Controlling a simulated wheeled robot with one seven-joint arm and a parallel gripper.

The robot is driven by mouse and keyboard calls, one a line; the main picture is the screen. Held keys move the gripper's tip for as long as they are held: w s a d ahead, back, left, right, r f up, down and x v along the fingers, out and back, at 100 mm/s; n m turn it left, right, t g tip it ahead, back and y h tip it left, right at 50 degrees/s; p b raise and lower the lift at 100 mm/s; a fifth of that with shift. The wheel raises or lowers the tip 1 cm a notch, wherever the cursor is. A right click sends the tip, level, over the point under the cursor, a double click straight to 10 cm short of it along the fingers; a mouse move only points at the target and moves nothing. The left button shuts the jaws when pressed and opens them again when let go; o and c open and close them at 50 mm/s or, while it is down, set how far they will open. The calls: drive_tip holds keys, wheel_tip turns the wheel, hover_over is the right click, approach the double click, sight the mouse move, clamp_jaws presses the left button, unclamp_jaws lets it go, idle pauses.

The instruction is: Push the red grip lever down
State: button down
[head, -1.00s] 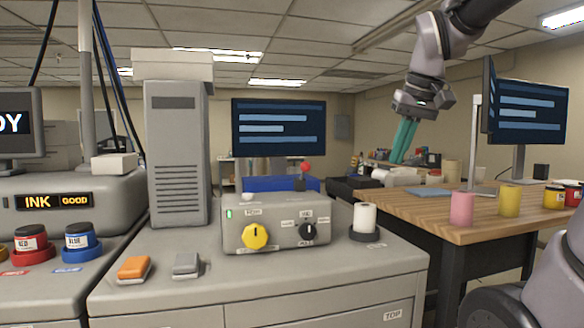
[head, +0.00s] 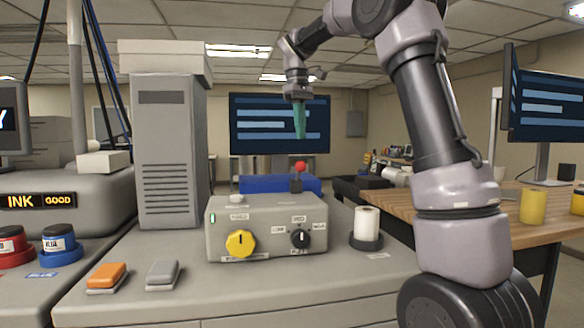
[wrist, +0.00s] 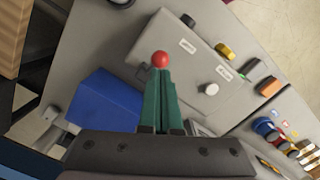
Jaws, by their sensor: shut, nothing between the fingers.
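The red grip lever (head: 300,166) has a red ball on top of a short dark stem, standing behind the grey control box. My gripper (head: 299,136) has its teal fingers together, pointing down, empty, and appears right above the red ball with a small gap in the head view. In the wrist view the red ball (wrist: 160,59) shows just past the fingertips (wrist: 158,72). The stem is hidden there, and I cannot tell the exact distance.
The control box (head: 266,228) with a yellow knob (head: 240,243) and a black knob (head: 300,238) stands in front. A blue box (head: 255,184) lies behind it, a monitor (head: 280,122) farther back. A white roll (head: 366,223) stands at right.

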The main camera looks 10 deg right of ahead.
drive_tip(key=shift+w+a, duration=0.35)
drive_tip(key=shift+w, duration=0.15)
drive_tip(key=shift+f, duration=0.1)
hover_over(299, 173)
drive_tip(key=shift+s+a+f, duration=0.1)
drive_tip(key=shift+s+f, duration=0.15)
drive_tip(key=shift+f, duration=1.45)
drive_tip(key=shift+s+f, duration=0.2)
drive_tip(key=shift+f, duration=1.6)
